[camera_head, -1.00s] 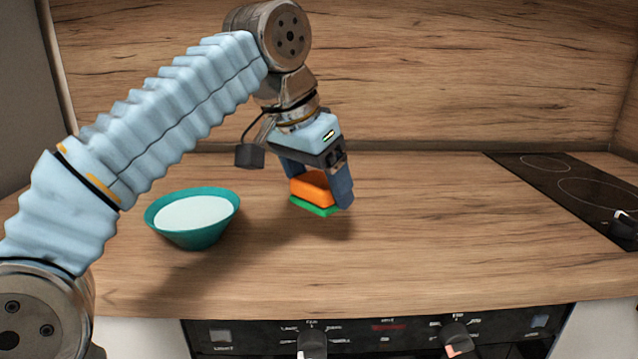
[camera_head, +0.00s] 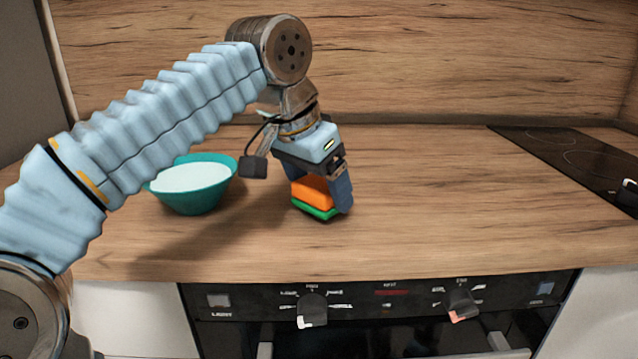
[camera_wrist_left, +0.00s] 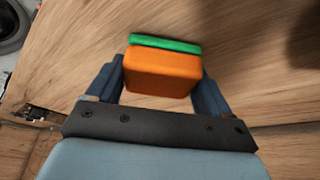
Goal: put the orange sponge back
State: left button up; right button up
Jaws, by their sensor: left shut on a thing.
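The orange sponge (camera_head: 312,191), a block with a green layer on its underside, is between the fingers of my left gripper (camera_head: 322,192) in the head view. The left gripper points down and is shut on it. In the wrist view the orange sponge (camera_wrist_left: 160,72) sits between both blue fingers of the left gripper (camera_wrist_left: 163,80), its green layer on the far side. The sponge is low over the wooden counter (camera_head: 430,200); I cannot tell whether it touches it. My right gripper is not in view.
A teal bowl (camera_head: 195,199) with a pale inside stands left of the sponge, partly behind my left forearm. A black hob (camera_head: 575,160) is at the right. The oven panel with knobs (camera_head: 312,308) is below the counter's front edge. The counter between sponge and hob is clear.

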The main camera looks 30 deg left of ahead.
pick_arm(q)
jog(key=shift+f+b, duration=0.5)
jog(key=shift+f, duration=0.2)
jog(key=o, duration=0.8)
jog(key=p+v, duration=0.4)
jog(key=v, duration=1)
jog(key=shift+d, duration=0.1)
